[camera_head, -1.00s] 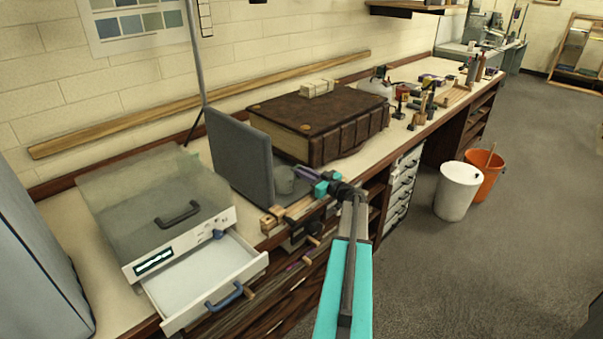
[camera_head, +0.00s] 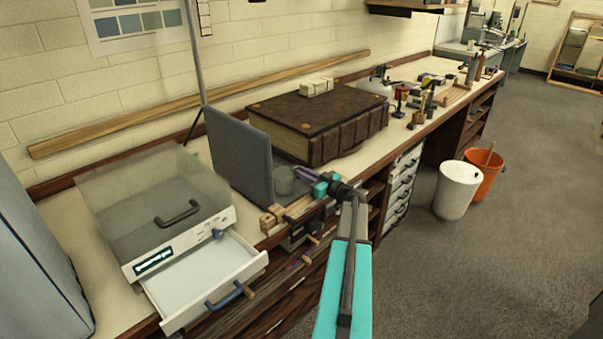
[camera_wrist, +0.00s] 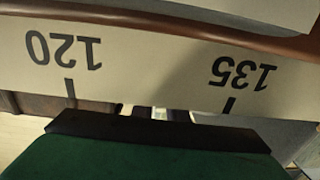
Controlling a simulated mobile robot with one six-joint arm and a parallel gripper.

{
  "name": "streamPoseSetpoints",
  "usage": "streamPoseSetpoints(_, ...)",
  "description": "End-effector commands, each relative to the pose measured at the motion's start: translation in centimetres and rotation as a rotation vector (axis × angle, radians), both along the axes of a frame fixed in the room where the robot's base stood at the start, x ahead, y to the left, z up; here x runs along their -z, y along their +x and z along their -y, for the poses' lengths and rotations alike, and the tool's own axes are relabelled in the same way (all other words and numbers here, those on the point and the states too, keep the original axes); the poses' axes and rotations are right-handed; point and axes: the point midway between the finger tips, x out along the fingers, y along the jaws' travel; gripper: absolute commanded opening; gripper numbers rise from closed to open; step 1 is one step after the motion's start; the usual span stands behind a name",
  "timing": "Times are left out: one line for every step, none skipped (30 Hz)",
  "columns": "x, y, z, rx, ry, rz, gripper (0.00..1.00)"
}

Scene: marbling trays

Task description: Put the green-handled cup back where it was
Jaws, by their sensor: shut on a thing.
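A grey-green cup (camera_head: 284,181) shows in the head view just in front of the upright grey panel, at the bench's front edge. My gripper (camera_head: 301,174) reaches to it from the right and is shut on it. The fingers hide the handle in the head view. In the wrist view a large dark green surface (camera_wrist: 150,157) with a black edge fills the bottom, very close to the lens; it looks like the handle. I cannot tell whether the cup's base touches the bench.
A large brown book (camera_head: 320,125) lies behind my gripper. A white drawer (camera_head: 205,280) is open at left. In the wrist view a pale strip (camera_wrist: 150,60) carries the marks 120 and 135.

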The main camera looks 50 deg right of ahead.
Motion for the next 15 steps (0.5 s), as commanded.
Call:
streamPoseSetpoints(0.07, 0.02, -0.01, 0.000, 0.000, 0.000, 0.00)
streamPoseSetpoints(0.10, 0.02, -0.02, 0.000, 0.000, 0.000, 0.00)
streamPoseSetpoints(0.15, 0.02, -0.02, 0.000, 0.000, 0.001, 0.00)
streamPoseSetpoints(0.19, 0.03, -0.02, -0.001, 0.000, 0.000, 0.00)
streamPoseSetpoints(0.23, 0.03, -0.02, -0.001, 0.000, 0.001, 0.00)
streamPoseSetpoints(0.28, 0.04, -0.03, -0.001, 0.000, 0.001, 0.00)
streamPoseSetpoints(0.32, 0.04, -0.03, -0.001, 0.000, 0.001, 0.00)
streamPoseSetpoints(0.35, 0.04, -0.03, -0.001, 0.000, 0.001, 0.00)
streamPoseSetpoints(0.40, 0.05, -0.04, -0.001, 0.000, 0.001, 0.00)
streamPoseSetpoints(0.44, 0.05, -0.04, -0.001, 0.000, 0.001, 0.00)
streamPoseSetpoints(0.48, 0.05, -0.04, -0.001, 0.000, 0.001, 0.00)
streamPoseSetpoints(0.53, 0.06, -0.05, -0.001, 0.000, 0.001, 0.00)
streamPoseSetpoints(0.57, 0.06, -0.05, -0.001, 0.000, 0.001, 0.00)
streamPoseSetpoints(0.60, 0.06, -0.05, -0.001, 0.000, 0.001, 0.00)
streamPoseSetpoints(0.66, 0.07, -0.05, -0.001, 0.000, 0.001, 0.00)
